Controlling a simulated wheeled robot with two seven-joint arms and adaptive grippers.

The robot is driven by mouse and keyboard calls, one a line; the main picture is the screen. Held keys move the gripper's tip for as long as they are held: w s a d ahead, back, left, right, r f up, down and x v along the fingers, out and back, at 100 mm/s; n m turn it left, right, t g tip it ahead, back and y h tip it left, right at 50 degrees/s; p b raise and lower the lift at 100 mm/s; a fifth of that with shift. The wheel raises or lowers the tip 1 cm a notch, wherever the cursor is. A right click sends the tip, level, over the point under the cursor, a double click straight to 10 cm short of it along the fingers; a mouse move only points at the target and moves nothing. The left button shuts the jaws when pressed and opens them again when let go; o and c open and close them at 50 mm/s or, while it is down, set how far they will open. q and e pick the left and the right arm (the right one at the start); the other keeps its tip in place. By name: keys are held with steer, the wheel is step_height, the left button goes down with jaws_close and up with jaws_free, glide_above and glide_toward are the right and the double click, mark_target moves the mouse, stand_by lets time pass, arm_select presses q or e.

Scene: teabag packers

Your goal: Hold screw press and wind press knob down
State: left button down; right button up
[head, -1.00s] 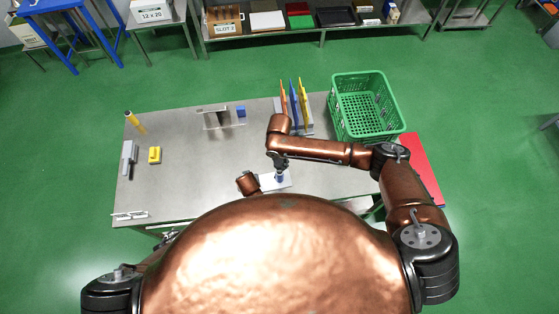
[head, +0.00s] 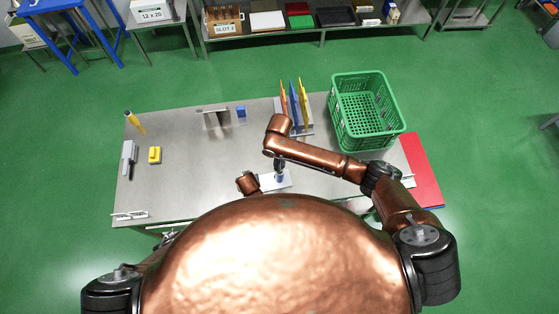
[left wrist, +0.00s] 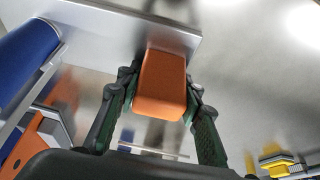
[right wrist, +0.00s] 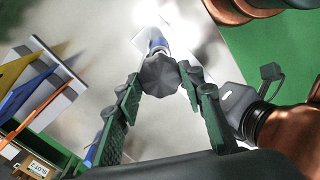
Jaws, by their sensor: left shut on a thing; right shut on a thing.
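My right gripper (right wrist: 160,78) is shut on the knob from above, a finger on each side. My left gripper (left wrist: 163,88) is shut on an orange block (left wrist: 162,82) beside a pale plate (left wrist: 120,28); this looks like the press's grip. A blue cylinder (left wrist: 24,55) shows close by at left.
A rack (head: 307,130) with orange, blue and yellow upright pieces stands beyond the press. A green basket (head: 368,138) is at the right corner. The table's middle-left is clear.

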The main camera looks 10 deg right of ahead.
steer(key=m, duration=1.3)
steer(key=shift+m, duration=0.4)
steer(key=m, duration=0.4)
steer(key=shift+m, duration=2.2)
steer(key=o, duration=1.2)
steer(key=shift+c, duration=0.2)
